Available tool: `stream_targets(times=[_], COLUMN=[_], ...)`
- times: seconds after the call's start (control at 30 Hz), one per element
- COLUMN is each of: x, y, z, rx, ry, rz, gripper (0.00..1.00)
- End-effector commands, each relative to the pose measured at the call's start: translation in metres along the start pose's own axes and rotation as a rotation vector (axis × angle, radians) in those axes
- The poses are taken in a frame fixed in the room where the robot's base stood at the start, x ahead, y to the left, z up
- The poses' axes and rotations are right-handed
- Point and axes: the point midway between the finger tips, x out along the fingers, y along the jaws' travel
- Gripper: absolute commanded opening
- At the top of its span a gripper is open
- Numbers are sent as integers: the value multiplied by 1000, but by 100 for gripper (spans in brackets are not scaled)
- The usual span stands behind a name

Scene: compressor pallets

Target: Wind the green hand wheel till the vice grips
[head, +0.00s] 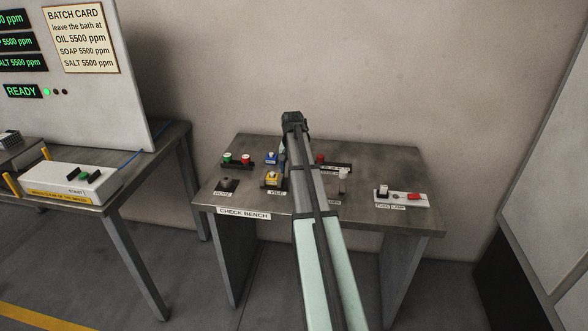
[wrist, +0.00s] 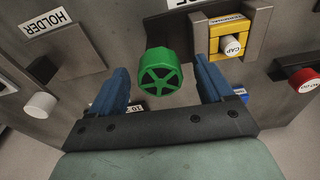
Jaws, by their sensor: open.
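The green hand wheel (wrist: 160,74), round with dark slots between its spokes, shows in the wrist view between the two blue fingers of my gripper (wrist: 161,66). The gripper is open, with a small gap in the picture on each side of the wheel. I cannot tell whether the fingertips are level with it. Up and right, a yellow block (wrist: 228,38) with a white cap sits between grey metal pieces that look like the vice jaws (wrist: 187,30). Whether they touch it is unclear. In the head view my arm hides the wheel.
The check bench (head: 410,165) carries several other fittings. A white knob (wrist: 40,105) near a HOLDER label (wrist: 47,21) is on the left in the wrist view; a red knob (wrist: 302,78) is on the right. A white switch box (head: 401,197) stands at the bench's right.

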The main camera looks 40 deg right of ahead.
Motion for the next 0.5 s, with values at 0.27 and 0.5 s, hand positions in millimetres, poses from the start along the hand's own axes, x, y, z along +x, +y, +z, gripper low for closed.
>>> stream_targets(times=[0.27, 0.5], x=[0, 0], y=[0, 0], z=[0, 0], rx=[-82, -104], ry=[0, 0], rz=[-10, -13], gripper=[80, 80])
